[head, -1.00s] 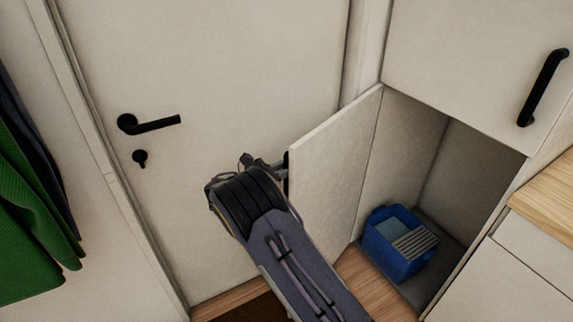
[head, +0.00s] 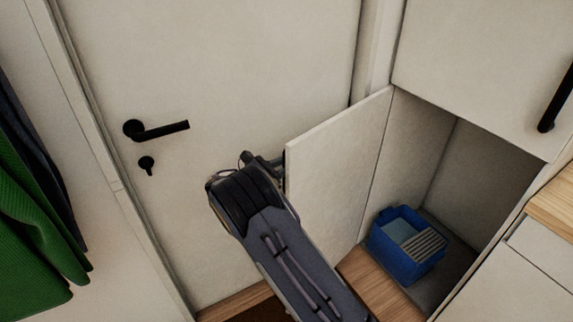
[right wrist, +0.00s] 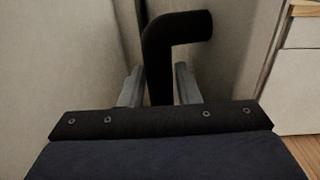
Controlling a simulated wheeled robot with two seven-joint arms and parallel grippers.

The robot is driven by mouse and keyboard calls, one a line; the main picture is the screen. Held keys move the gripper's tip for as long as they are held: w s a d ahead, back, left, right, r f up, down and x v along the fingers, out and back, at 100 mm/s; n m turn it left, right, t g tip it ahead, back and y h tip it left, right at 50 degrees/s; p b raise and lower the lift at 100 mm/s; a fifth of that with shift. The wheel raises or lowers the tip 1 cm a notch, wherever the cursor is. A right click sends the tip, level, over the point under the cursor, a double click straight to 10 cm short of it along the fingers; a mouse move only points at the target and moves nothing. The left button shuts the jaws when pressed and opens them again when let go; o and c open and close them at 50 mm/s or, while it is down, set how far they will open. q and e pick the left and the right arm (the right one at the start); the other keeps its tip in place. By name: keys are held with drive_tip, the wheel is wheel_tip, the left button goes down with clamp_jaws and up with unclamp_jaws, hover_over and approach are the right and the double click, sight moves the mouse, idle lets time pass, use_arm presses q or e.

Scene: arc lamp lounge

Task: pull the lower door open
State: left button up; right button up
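The lower door (head: 335,165) is a pale panel standing wide open, swung out from the cabinet on the right. Its inner face shows in the head view. Its black handle (right wrist: 160,60) is on the outer face and shows in the right wrist view; in the head view the door and my gripper hide it. My right gripper (head: 265,165) is at the door's free edge. In the right wrist view its two fingers (right wrist: 158,88) lie close on either side of the handle and appear shut on it. My left gripper is not in view.
A blue bucket (head: 392,262) stands inside the open compartment. A closed upper door (head: 470,60) with a black handle is above. A room door (head: 230,70) with a lever handle (head: 160,131) stands close behind my gripper. Green clothing (head: 30,215) hangs at the left.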

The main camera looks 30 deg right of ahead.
drive_tip(key=s+a, duration=0.1)
drive_tip(key=a, duration=0.6)
drive_tip(key=shift+a, duration=0.35)
drive_tip(key=shift+s, duration=0.1)
